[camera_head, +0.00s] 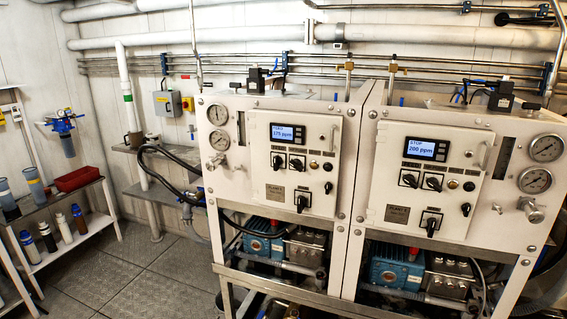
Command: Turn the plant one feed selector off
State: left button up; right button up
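The plant one panel (292,185) is on the left cabinet, with a nameplate (275,192) that seems to read PLANT 1. Its lit display (287,133) seems to read FEED and 175 ppm. Two black selector knobs, a left one (278,161) and a right one (297,163), sit side by side under the display. A third black selector (302,203) sits lower on its own plate, its handle roughly upright. The labels are too small to read, so I cannot tell which is the feed selector. Neither of my grippers is in view.
The plant two panel (427,178) stands close on the right, its display (426,149) reading STOP and 200 ppm. Blue pumps (262,240) sit below the panels. A shelf (75,240) with bottles stands at left. The floor (150,265) left of the cabinets is clear.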

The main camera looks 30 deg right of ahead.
aim_at(278, 161)
jog(key=z, duration=0.45)
jog(key=i+j+z, duration=0.15)
jog(key=z, duration=0.25)
jog(key=i+j+z, duration=0.15)
jog(key=z, duration=0.25)
jog(key=i+j+z, duration=0.1)
jog(key=j+z, duration=0.15)
jog(key=z, duration=0.15)
jog(key=i+j+z, duration=0.1)
jog(key=j+z, duration=0.25)
jog(key=l, duration=0.1)
